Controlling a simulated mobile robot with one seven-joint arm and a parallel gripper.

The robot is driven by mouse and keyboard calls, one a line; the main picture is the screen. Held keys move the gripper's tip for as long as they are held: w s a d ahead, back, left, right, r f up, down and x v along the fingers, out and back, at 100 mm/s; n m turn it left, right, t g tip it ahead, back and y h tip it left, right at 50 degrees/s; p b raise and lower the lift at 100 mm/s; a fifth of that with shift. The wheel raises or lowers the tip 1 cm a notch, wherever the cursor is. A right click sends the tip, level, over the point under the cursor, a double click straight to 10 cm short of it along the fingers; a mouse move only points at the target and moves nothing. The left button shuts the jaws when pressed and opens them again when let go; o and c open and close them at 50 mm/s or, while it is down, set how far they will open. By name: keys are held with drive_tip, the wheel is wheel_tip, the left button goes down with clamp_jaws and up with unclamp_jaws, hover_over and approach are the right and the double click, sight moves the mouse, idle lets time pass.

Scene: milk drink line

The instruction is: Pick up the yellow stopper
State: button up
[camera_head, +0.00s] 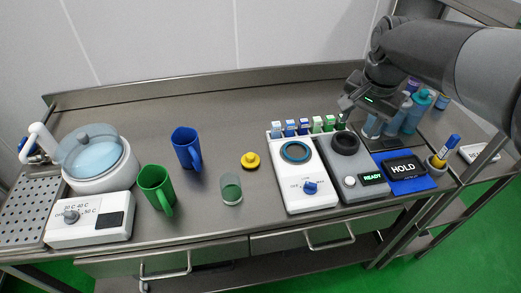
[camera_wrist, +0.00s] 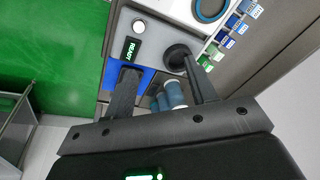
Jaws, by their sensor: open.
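The yellow stopper (camera_head: 251,160) lies on the steel counter, between the blue mug and the white device with the blue knob. It is a small round disc with a knob on top. It does not show in the wrist view. My gripper (camera_head: 352,104) is raised over the back right of the counter, well to the right of the stopper. In the wrist view my gripper (camera_wrist: 163,78) has its two dark fingers spread apart with nothing held between them. The grey device with the READY display (camera_wrist: 131,48) and blue bottles show beyond the fingers.
A blue mug (camera_head: 187,148), a green mug (camera_head: 156,188) and a glass (camera_head: 231,189) stand near the stopper. The white device (camera_head: 304,190) and a row of small coloured vials (camera_head: 303,127) stand to its right. The counter behind the stopper is clear.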

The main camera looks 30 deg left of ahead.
drive_tip(key=a+f+g, duration=0.1)
drive_tip(key=a+f, duration=0.1)
drive_tip(key=a, duration=0.4)
drive_tip(key=a+f, duration=0.3)
drive_tip(key=a, duration=0.4)
drive_tip(key=g+h, duration=0.1)
approach(250, 155)
drive_tip(key=shift+a+f+m, duration=0.25)
drive_tip(key=shift+f+m, duration=0.15)
drive_tip(key=shift+f, duration=0.7)
drive_tip(key=shift+d+f, duration=0.15)
drive_tip(key=shift+f, duration=3.05)
clamp_jaws()
